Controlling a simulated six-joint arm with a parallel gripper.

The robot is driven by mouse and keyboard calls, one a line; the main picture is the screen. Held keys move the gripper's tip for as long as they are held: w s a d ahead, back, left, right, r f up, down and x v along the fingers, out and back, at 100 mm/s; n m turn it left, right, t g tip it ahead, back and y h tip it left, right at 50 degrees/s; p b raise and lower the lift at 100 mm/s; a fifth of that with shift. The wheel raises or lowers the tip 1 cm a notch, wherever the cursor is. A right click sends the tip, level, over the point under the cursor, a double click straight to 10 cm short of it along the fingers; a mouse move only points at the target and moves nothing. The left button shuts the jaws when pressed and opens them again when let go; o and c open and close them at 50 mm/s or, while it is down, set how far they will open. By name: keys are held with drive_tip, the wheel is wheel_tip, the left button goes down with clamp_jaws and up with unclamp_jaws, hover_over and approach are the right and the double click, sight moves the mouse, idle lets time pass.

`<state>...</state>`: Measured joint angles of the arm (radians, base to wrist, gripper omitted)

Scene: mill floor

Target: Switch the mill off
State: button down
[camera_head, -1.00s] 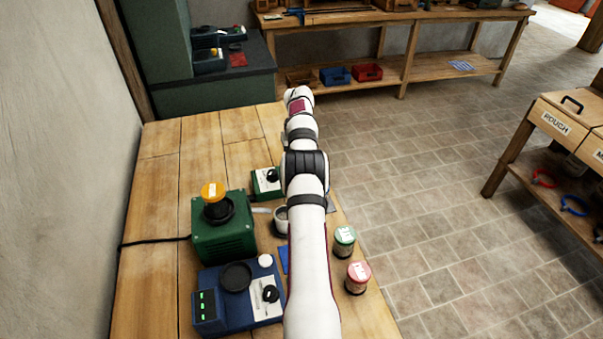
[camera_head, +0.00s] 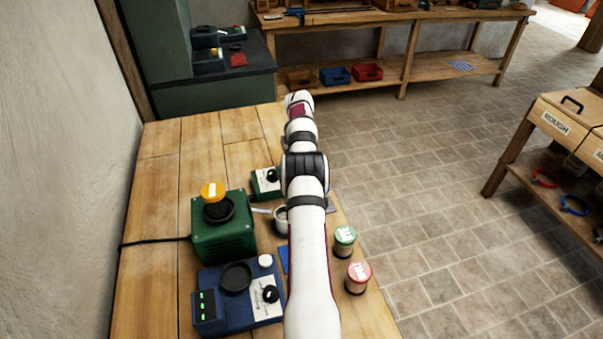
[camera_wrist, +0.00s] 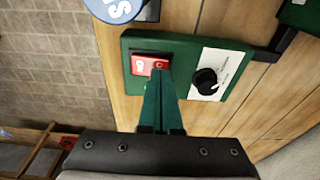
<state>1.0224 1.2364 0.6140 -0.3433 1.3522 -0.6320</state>
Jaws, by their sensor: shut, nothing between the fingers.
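The green mill (camera_head: 224,245) with a yellow-topped hopper stands on the wooden bench at the left. Beyond it is a small green control box (camera_head: 262,184), partly hidden by my arm. In the wrist view the control box (camera_wrist: 225,105) shows a red switch (camera_wrist: 139,65) with pale marking in a dark recess, and a black knob (camera_wrist: 205,81) on a white plate. My gripper (camera_wrist: 159,74) is shut and empty, its green fingertips at the red switch and covering part of it. I cannot tell whether they touch it. In the head view my arm hides the gripper.
A blue scale (camera_head: 215,315) with a green display stands in front of the mill. Green-lidded (camera_head: 344,243) and red-lidded (camera_head: 358,278) jars stand near the bench's right edge. A round blue-rimmed lid (camera_wrist: 116,7) is close to the box. The bench's far left is clear.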

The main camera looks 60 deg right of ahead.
drive_tip(key=shift+f, duration=0.3)
drive_tip(key=shift+r, duration=3.5)
